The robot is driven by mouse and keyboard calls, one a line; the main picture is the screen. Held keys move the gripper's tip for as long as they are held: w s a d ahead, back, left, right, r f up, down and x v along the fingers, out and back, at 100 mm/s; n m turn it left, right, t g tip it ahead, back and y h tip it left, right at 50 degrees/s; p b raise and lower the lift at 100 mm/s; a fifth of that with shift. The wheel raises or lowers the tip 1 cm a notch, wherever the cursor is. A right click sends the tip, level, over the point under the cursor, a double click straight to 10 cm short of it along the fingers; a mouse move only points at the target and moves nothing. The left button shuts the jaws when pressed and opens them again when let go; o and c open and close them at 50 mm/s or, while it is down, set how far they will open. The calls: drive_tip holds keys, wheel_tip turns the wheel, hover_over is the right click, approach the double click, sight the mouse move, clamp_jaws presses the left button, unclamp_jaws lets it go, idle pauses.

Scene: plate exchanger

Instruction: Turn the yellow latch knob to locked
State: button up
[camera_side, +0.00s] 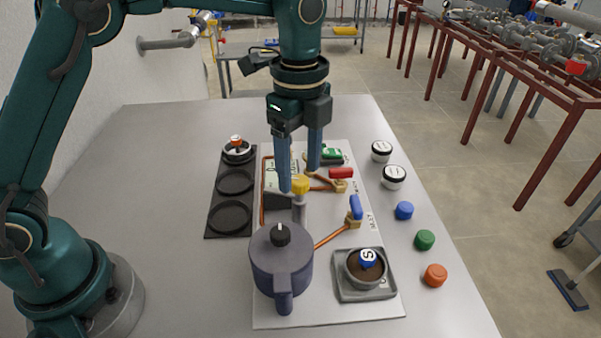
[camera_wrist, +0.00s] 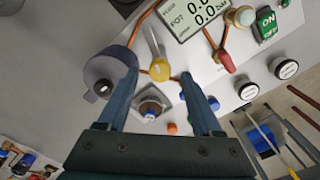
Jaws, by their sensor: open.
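The yellow latch knob (camera_side: 300,184) tops a pale grey post on the white panel, just behind the dark grey pot. In the wrist view the yellow knob (camera_wrist: 158,70) lies between the fingertips in the picture, with a pale shaft running up from it. My gripper (camera_side: 298,180) points down with its two blue fingers apart, one on each side of the knob in the side view. It is open and holds nothing; the fingers (camera_wrist: 159,77) show gaps beside the knob. I cannot tell whether a fingertip touches it. No lock marking is readable.
The grey pot (camera_side: 281,265) with a black knob stands close in front. Red (camera_side: 341,173) and blue (camera_side: 355,207) valve handles are on the right. A dish (camera_side: 366,287) holds an S-marked cap. A black holder (camera_side: 208,228) lies left. Several caps line the right; the table's left is clear.

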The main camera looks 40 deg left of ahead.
drive_tip(key=shift+f, duration=0.8)
clamp_jaws()
